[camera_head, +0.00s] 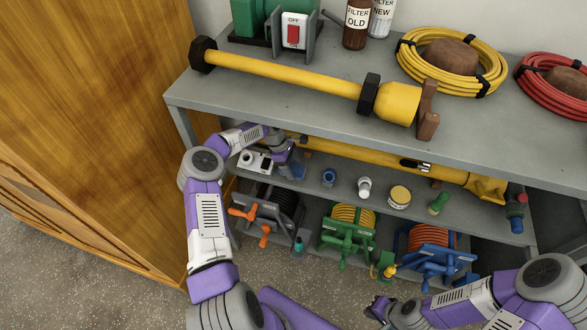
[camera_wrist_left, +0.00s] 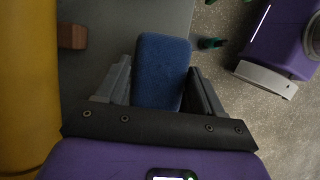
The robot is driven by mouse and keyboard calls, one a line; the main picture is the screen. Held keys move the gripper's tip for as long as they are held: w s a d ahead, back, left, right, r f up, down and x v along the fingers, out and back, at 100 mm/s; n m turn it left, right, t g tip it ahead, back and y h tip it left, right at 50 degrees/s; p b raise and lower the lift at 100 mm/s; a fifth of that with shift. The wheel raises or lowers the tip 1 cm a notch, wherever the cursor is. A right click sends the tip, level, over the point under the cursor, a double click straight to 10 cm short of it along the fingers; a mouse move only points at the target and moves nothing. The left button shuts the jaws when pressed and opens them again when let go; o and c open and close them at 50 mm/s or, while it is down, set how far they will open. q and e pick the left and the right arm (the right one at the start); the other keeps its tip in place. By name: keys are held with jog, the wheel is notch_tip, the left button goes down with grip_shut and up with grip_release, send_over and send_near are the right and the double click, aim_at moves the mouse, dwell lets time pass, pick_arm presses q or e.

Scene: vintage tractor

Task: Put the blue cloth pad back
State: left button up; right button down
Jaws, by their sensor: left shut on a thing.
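The blue cloth pad (camera_wrist_left: 161,70) is a rounded block between the two dark fingers of my left gripper (camera_wrist_left: 160,92) in the left wrist view. The gripper is shut on it and holds it over the edge of a grey shelf (camera_wrist_left: 100,30).
A long yellow tool (camera_head: 400,160) lies along the back of the middle shelf, close beside my left gripper. Small bottles and a yellow-lidded tin (camera_head: 399,196) stand to the right. Hose reels (camera_head: 348,228) sit below. A wooden cabinet (camera_head: 90,120) stands at left.

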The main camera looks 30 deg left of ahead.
aim_at(293, 168)
pick_arm(q)
jog(key=shift+w+a+f+b, duration=0.15)
jog(key=shift+w+b, duration=0.25)
jog(key=shift+w, duration=0.6)
notch_tip(293, 168, down, 2)
jog(key=shift+s+b, duration=0.1)
jog(key=shift+b, duration=0.4)
jog(key=shift+f, duration=0.45)
jog(key=o, duration=1.2)
jog(key=shift+a+f+b, duration=0.1)
jog(key=shift+f+b, duration=0.15)
jog(key=shift+b, duration=0.1)
jog(key=p+v, duration=0.3)
jog(key=v, duration=0.3)
jog(key=shift+a+r, duration=0.5)
jog(key=shift+r, duration=0.25)
